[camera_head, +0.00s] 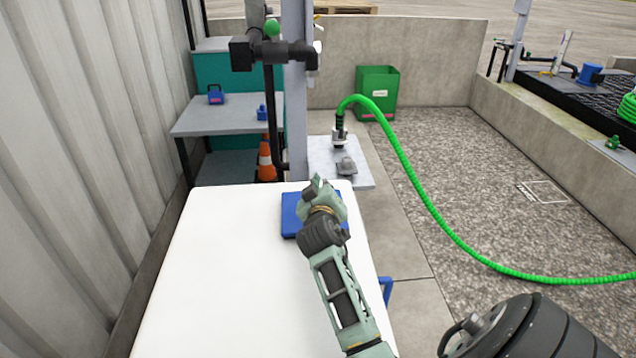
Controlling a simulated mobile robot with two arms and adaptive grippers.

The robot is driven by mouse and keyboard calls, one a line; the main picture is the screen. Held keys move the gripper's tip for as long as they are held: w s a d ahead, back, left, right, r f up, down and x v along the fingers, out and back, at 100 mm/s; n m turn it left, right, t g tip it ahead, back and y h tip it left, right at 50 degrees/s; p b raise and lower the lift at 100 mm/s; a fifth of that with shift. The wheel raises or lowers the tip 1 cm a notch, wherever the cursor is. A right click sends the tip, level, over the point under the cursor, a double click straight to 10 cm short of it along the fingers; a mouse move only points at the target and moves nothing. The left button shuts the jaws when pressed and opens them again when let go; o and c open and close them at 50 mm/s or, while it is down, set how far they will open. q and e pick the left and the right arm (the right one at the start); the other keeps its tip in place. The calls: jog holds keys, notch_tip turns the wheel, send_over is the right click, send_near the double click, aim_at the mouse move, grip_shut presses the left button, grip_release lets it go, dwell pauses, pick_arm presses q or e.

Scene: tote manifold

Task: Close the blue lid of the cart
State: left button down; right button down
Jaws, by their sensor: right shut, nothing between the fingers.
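The cart is a large white box (230,265) filling the lower middle of the view. Its blue lid (290,215) shows near the far end of the white top and appears to lie flat. My right gripper (320,188) is over the lid, shut and empty, with its tips pointing away past the lid's far edge. The gripper and wrist hide the middle and right part of the lid. I cannot tell whether the gripper touches the lid. My left gripper is not in view.
A corrugated wall (80,150) runs along the left. A post (296,90) with black pipes, a grey table (225,120) and an orange cone (266,160) stand beyond the cart. A green hose (420,190) arcs across the gravel at right. A green bin (378,90) stands behind.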

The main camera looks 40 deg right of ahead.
jog(key=shift+s+d+f, duration=0.1)
jog(key=shift+d+f, duration=0.05)
jog(key=shift+f, duration=0.1)
dwell(0.3)
